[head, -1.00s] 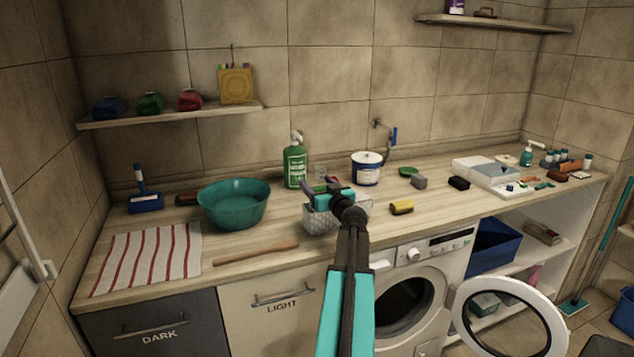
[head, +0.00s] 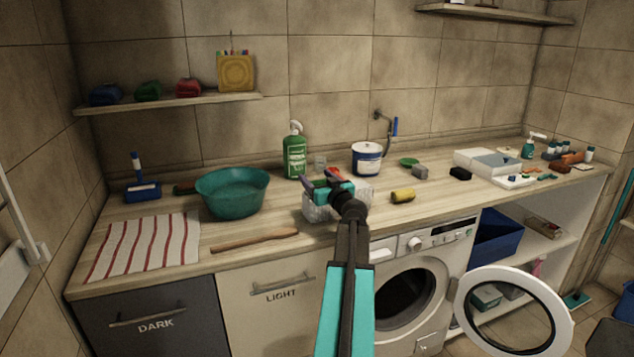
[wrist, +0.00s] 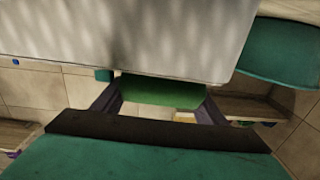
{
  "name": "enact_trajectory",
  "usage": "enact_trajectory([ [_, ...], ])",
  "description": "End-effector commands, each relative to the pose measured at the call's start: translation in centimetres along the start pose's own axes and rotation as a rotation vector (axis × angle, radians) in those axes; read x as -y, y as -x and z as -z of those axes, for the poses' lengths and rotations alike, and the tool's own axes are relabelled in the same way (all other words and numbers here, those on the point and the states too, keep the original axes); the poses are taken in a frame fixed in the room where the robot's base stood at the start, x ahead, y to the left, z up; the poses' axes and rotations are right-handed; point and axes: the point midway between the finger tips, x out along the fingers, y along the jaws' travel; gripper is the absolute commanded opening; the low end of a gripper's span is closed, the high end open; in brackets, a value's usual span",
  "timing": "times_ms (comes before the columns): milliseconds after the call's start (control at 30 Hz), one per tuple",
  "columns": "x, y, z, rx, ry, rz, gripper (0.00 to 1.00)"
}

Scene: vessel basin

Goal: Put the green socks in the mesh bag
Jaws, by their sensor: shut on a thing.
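My gripper (head: 322,181) is over the middle of the counter, in front of the green spray bottle. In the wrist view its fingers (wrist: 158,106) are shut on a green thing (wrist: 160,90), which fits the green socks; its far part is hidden. A whitish, mesh-like container (head: 312,213) stands on the counter just below and behind my gripper, partly hidden by it; it may be the mesh bag. A broad pale surface (wrist: 130,35) fills the top of the wrist view, close to the held thing. A red patch (head: 333,172) shows by the fingers.
A teal basin (head: 232,195) stands left, the green spray bottle (head: 295,155) and a white tub (head: 366,160) behind. A wooden stick (head: 255,240) and yellow sponge (head: 403,195) lie nearby. A wall shelf (head: 180,103) holds blue, green and red bundles. The washer door (head: 465,300) stands open.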

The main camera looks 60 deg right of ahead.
Motion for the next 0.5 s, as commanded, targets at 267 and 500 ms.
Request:
enact_trajectory([
  [267,-0.16,0.23,-2.01,0.016,-0.008,-0.003,0.45],
  [500,-0.20,0.32,-2.06,0.016,-0.008,-0.003,0.45],
])
